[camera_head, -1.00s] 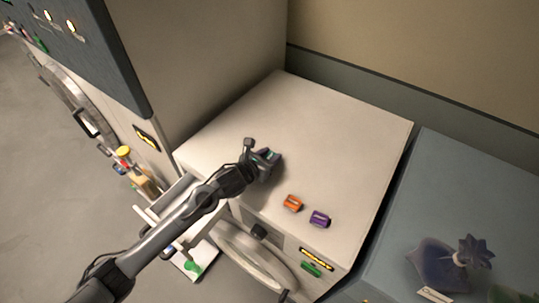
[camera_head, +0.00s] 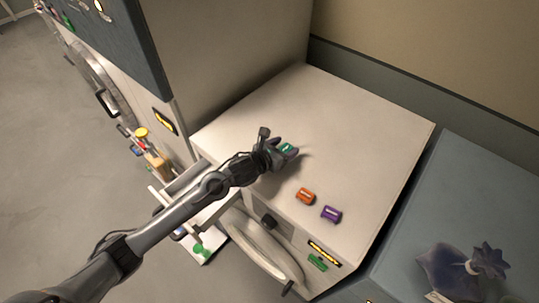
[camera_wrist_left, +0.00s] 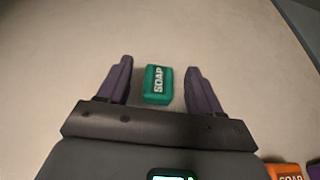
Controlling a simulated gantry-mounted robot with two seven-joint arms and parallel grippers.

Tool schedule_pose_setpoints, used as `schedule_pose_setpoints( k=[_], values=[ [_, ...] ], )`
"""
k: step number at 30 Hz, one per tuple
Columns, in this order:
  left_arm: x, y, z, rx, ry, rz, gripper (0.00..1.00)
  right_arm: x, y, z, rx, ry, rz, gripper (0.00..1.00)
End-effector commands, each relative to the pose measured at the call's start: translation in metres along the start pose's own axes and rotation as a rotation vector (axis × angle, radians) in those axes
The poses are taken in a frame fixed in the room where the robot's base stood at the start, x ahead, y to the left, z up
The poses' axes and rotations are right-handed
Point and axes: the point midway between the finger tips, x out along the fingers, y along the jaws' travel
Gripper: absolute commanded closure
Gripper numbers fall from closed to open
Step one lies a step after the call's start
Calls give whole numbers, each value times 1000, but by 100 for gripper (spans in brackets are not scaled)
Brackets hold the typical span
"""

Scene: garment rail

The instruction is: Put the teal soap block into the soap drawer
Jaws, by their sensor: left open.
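The teal soap block (camera_head: 288,148) lies on the white top of the washing machine. In the left wrist view the teal soap block (camera_wrist_left: 158,84) shows its "SOAP" label and sits between the two fingers, with a gap on each side. My left gripper (camera_head: 290,151) is open around it and does not grip it; in the wrist view the fingers of the left gripper (camera_wrist_left: 160,80) point away over the white top. The soap drawer (camera_head: 198,181) appears pulled out at the machine's front left, partly hidden by my left arm. My right gripper is not in view.
An orange block (camera_head: 305,196) and a purple block (camera_head: 331,214) lie near the front edge of the white top (camera_head: 375,130). A tall machine stands at the left, with bottles (camera_head: 155,160) beside the drawer. A blue-grey surface with a purple item (camera_head: 445,268) is at right.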

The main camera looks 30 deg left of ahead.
Motion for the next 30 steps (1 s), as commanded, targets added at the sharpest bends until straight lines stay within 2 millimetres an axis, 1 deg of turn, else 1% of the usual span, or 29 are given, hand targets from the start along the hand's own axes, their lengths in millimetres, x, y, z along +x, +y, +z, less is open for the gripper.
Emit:
schedule_pose_setpoints(
  k=[1, 5, 12, 17, 18, 20, 21, 24, 30],
  values=[
    [-6, 0, -3, 4, 1, 0, 35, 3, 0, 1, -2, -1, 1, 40],
    [-27, 0, -4, 5, 1, -1, 35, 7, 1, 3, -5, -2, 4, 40],
    [-71, 0, -3, 6, 2, 0, 35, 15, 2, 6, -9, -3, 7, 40],
    [-93, 0, -3, 4, 2, 0, 35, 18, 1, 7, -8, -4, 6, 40],
    [-98, 0, -2, 3, 2, 0, 34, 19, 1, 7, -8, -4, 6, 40],
    [-102, 0, -2, 3, 2, -1, 24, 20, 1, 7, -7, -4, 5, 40],
    [-105, 0, -2, 3, 1, -2, 21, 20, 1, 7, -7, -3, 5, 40],
    [-109, -1, -2, 1, 2, -1, 21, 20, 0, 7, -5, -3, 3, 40],
    [-111, -1, -1, 1, 1, -1, 21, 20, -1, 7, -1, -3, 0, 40]
  ],
)
